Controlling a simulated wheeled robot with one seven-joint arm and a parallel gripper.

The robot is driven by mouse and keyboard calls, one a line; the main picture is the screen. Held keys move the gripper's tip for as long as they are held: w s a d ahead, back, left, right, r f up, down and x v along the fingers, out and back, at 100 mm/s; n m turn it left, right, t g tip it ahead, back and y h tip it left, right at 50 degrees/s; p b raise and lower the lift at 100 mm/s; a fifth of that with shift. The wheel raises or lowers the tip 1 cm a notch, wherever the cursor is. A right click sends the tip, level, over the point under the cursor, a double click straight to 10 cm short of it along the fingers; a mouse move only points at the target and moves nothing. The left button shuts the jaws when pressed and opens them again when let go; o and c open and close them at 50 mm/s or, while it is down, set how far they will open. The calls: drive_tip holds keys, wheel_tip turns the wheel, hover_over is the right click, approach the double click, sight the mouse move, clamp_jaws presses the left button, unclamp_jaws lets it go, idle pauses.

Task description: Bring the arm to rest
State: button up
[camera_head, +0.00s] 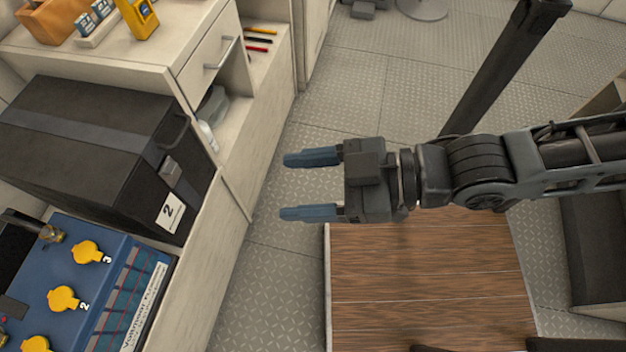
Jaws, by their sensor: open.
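My gripper (312,185) has two blue fingers spread apart, with nothing between them. It points left, with patterned floor seen behind the fingers. My arm (480,170) reaches in from the right edge, roughly level in the picture. The gripper's body overlaps the far left corner of a wooden slatted top (425,285). Whether it touches that top cannot be told.
At left are a black case (85,140) labelled 2 and a blue battery (120,270) with yellow caps. A pale cabinet (150,60) with a drawer holds a yellow device (138,17). Grey patterned floor (340,90) is clear behind the gripper.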

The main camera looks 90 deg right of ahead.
drive_tip(key=shift+s+a+r+y, duration=0.3)
drive_tip(key=shift+s+a, duration=0.05)
drive_tip(key=shift+s, duration=0.2)
wheel_tip(320, 180, up, 3)
drive_tip(key=p, duration=0.3)
idle(0.6)
